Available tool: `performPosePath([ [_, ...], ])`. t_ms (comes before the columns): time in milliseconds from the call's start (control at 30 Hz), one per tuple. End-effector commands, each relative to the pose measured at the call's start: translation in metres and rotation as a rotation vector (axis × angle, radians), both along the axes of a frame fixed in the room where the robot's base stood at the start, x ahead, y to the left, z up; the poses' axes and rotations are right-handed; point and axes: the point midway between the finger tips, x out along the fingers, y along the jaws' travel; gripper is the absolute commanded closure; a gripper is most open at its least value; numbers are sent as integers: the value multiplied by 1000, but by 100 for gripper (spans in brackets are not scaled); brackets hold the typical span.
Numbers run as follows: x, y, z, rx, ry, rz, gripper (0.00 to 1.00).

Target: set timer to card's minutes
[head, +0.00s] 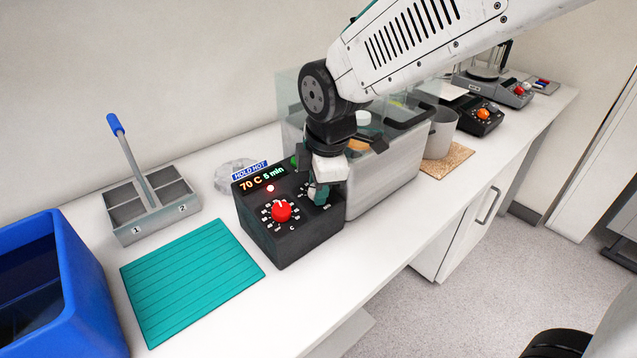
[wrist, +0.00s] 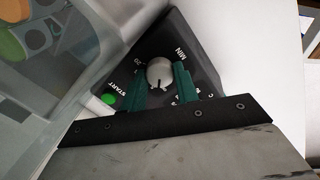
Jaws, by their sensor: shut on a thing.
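The black control box (head: 290,235) stands on the counter. The card at its top edge (head: 250,171) has a blue strip reading "HOLD HOT", with "70 C" and "5 min" in lit text below it. A red knob (head: 281,211) marked C sits on the box's left side. The grey timer knob (wrist: 159,72), marked MIN, shows in the wrist view with a dark pointer line; most of its scale is hidden by my fingers. My gripper (wrist: 162,82) is shut on this knob, its green fingers on either side. In the head view my gripper (head: 318,191) covers the knob.
A green START button (wrist: 108,99) is close beside my fingers. A clear-walled tank (head: 385,180) stands right behind the box. A grey pot (head: 441,135) stands farther right.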

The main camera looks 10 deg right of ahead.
Motion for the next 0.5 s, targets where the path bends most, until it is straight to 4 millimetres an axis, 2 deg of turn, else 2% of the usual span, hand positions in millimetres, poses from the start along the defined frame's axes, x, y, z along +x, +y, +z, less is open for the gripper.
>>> performPosePath([
  [133,0,0,0,0,0,1,92],
  [167,0,0,0,0,0,1,61],
  [200,0,0,0,0,0,1,50],
  [233,0,0,0,0,0,2,48],
  [500,0,0,1,1,-1,2,48],
])
